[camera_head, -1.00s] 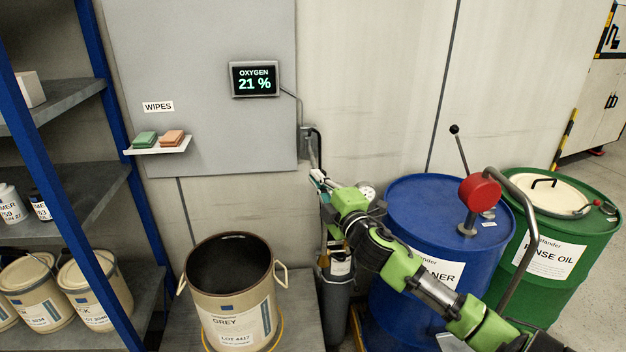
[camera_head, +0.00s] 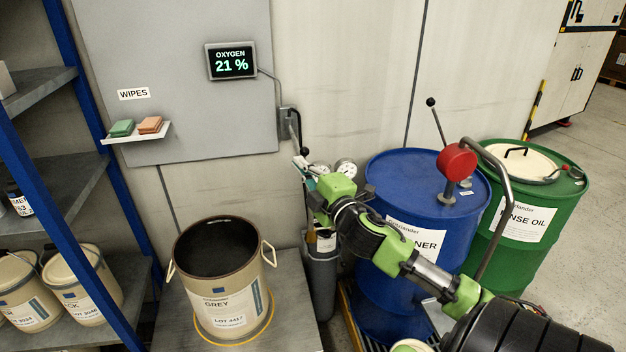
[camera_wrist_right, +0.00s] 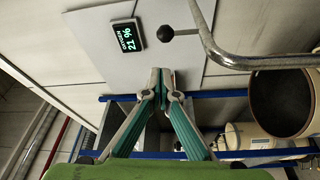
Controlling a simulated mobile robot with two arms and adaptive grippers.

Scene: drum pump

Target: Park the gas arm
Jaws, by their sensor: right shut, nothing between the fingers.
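The gas arm is a bent metal tube (camera_wrist_right: 228,61) with a black ball knob (camera_wrist_right: 166,34), across the top right of the right wrist view. In the head view, a metal tube (camera_head: 294,128) at the wall bracket seems to be part of it, largely hidden behind my gripper. My right gripper (camera_head: 300,168) is near the wall, below that bracket. In the right wrist view its teal fingers (camera_wrist_right: 161,73) are together at the tips and empty. The knob appears just beyond the tips, apart from them in the picture; the depth gap is unclear. My left gripper is not in view.
An open grey-labelled tin (camera_head: 222,290) stands on a grey bench at left. A gas cylinder (camera_head: 321,278) stands beside it. The blue drum (camera_head: 400,185) with a red-headed pump (camera_head: 457,162) and the green drum (camera_head: 560,195) stand right. The oxygen display (camera_head: 231,61) reads 21 %.

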